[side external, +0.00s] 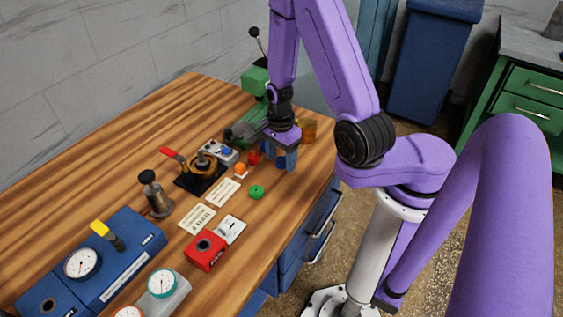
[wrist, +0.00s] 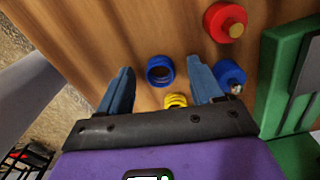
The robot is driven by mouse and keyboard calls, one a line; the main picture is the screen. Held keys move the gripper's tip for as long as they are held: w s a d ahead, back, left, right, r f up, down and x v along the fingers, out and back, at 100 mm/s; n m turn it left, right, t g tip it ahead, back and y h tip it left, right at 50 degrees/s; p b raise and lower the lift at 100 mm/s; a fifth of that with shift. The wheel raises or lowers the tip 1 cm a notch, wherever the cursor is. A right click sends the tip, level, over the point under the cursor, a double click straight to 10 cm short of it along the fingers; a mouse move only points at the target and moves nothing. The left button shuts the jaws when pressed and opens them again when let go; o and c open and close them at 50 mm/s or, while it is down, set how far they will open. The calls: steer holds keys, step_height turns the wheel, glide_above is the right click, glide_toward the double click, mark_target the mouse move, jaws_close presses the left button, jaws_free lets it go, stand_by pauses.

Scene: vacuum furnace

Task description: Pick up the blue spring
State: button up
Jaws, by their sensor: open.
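The blue spring (wrist: 160,70) shows in the wrist view as a short round blue coil with a dark hollow centre, standing on the wooden table. My gripper (wrist: 161,65) is open, with one blue finger to the left of the spring and the other to its right. Neither finger visibly touches it. In the side view my gripper (side external: 280,160) points down low over the table's right part. I cannot make out the spring there; the fingers likely hide it.
A yellow coil (wrist: 176,101) lies close to the blue spring, partly hidden by my gripper. A blue round piece (wrist: 230,76) sits beside the right finger, a red one (wrist: 225,22) beyond. A green block (wrist: 288,80) stands right. An amber container (side external: 308,130) is near my gripper.

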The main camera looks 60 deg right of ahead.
steer(key=shift+f, duration=0.15)
steer(key=shift+c, duration=0.4)
steer(key=c, duration=1)
steer(key=shift+c, duration=0.2)
step_height(320, 180, up, 10)
steer(key=w+a+n, duration=0.1)
steer(key=w+a, duration=0.3)
steer(key=w, duration=0.1)
steer(key=w+a+r+n, duration=0.1)
steer(key=w+a+n, duration=0.1)
steer(key=w+a, duration=0.2)
steer(key=w+a+n, duration=0.1)
steer(key=w+a, duration=0.4)
steer(key=w, duration=0.1)
steer(key=shift+w+r, duration=0.3)
steer(key=shift+w+a+f+n, duration=0.1)
steer(key=shift+w+a+n, duration=0.05)
steer(key=shift+a+n, duration=0.15)
steer(key=shift+f, duration=1)
